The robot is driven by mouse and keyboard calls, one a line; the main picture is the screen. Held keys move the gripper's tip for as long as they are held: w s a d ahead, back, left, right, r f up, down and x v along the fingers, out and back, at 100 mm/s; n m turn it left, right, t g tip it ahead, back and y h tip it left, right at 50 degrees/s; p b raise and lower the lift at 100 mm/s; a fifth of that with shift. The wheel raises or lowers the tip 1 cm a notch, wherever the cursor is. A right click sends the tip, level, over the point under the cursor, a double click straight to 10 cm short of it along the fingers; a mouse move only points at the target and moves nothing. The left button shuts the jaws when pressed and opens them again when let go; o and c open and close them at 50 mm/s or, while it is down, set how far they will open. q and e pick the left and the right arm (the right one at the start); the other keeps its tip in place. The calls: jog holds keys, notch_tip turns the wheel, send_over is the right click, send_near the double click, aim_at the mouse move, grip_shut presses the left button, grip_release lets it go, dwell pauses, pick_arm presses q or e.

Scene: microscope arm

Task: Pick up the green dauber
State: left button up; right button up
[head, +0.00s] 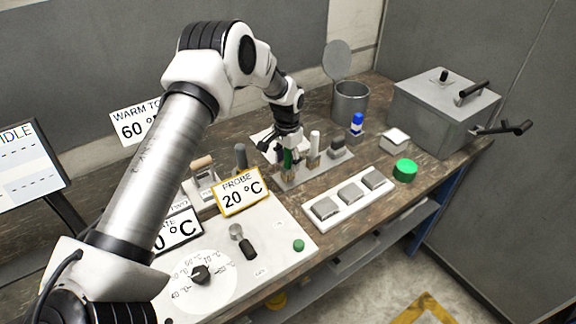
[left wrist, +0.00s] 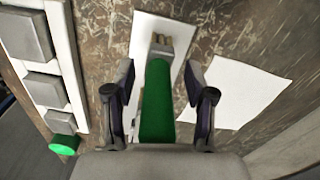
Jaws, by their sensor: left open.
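In the left wrist view the green dauber (left wrist: 156,102) lies between the two spread fingers of the left gripper (left wrist: 158,100), with gaps on both sides. My right gripper is not in view.
A white strip with grey pads (head: 337,210) and a green round piece (head: 405,170) lie in front. A blue-topped bottle (head: 357,123), an open metal can (head: 350,101) and a grey box (head: 441,105) stand behind. A control panel (head: 282,220) is at left.

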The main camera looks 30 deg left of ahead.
aim_at(287, 169)
pick_arm(q)
jog(key=shift+s+r, duration=0.1)
grip_shut()
jog(key=shift+r, duration=0.1)
jog(key=shift+r+b, duration=0.6)
jog(key=shift+b, duration=0.05)
jog(key=shift+s+d+r+b, duration=0.15)
jog(key=shift+r+b, duration=0.15)
jog(key=shift+r, duration=0.2)
jog(key=shift+s+d+r+b, duration=0.15)
jog(key=shift+r+b, duration=0.15)
jog(key=shift+r, duration=0.2)
jog(key=s+d+r+b, duration=0.1)
jog(key=s+d+b, duration=0.3)
jog(key=s, duration=0.9)
jog(key=d, duration=0.3)
jog(key=shift+s+r+b, duration=0.2)
jog(key=shift+r+b, duration=0.1)
